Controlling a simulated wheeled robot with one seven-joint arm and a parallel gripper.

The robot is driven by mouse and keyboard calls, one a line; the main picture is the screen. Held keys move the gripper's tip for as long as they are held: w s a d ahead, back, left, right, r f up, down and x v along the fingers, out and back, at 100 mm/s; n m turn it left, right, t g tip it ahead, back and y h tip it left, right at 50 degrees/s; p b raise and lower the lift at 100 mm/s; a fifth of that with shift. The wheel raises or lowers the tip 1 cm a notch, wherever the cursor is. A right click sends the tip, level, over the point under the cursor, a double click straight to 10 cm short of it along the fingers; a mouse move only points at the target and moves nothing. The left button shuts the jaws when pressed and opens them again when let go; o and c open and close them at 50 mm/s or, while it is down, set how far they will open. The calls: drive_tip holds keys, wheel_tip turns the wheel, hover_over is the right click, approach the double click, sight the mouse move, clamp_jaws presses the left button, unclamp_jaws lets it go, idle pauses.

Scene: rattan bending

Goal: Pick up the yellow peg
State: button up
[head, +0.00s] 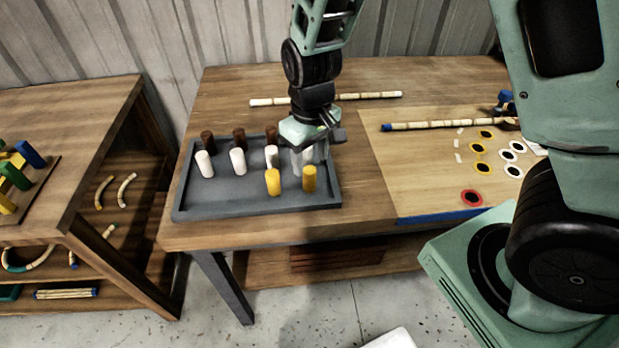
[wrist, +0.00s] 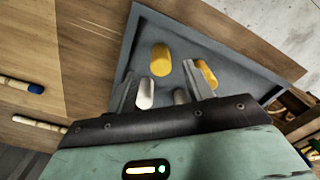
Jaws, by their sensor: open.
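Two yellow pegs stand upright in the grey tray (head: 230,204). In the head view one yellow peg (head: 272,182) is at the front middle and the other yellow peg (head: 309,178) is to its right. In the wrist view one yellow peg (wrist: 161,60) shows beyond the space between the fingers, and the other yellow peg (wrist: 207,74) is beside the right finger. My gripper (head: 308,160) is over the tray's right part, behind the yellow pegs. Its jaws (wrist: 158,80) are open, with a white peg (wrist: 146,93) seen between or below them.
White pegs (head: 205,164) and brown pegs (head: 208,140) stand in the tray's left and back. A rattan pole (head: 370,96) lies behind. A board (head: 420,175) with rings (head: 471,197) and another pole (head: 440,125) is to the right.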

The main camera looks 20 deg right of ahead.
sight(310, 170)
wheel_tip(310, 170, down, 5)
drive_tip(key=shift+w+r+p, duration=0.1)
drive_tip(key=shift+p, duration=0.25)
drive_tip(key=shift+c, duration=0.3)
drive_tip(key=c, duration=1)
wheel_tip(310, 170, up, 10)
